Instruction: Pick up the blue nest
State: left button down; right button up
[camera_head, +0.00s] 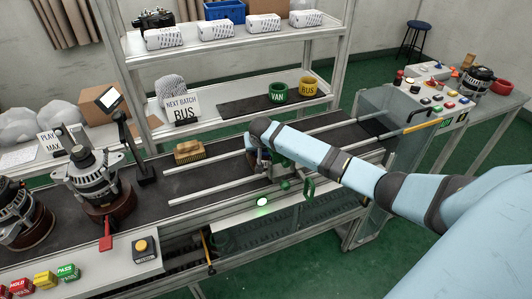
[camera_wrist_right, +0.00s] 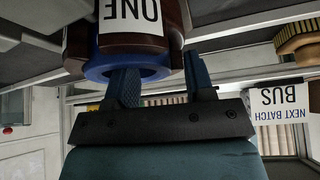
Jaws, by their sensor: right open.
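The blue nest (camera_wrist_right: 160,72) shows in the right wrist view as a blue ring at the edge of a dark brown round body, which bears a white label reading "ONE", upside down in this view. My right gripper (camera_wrist_right: 162,72) is open. One finger overlaps the ring's opening and the other is beside its outer side, so the ring's wall lies between them. I cannot tell whether either finger touches it. In the head view my right gripper (camera_head: 262,160) is over the conveyor, and my wrist hides most of the nest. My left gripper is not in view.
A green VAN nest (camera_head: 278,93) and a yellow BUS nest (camera_head: 308,87) stand on the shelf beside the "NEXT BATCH BUS" sign (camera_head: 181,108). Metal rails (camera_head: 225,190) run along the conveyor. A brush (camera_head: 189,151) and an alternator (camera_head: 92,180) stand left of my right gripper.

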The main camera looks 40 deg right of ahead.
jog(key=shift+f, duration=0.1)
grip_shut()
dwell(0.3)
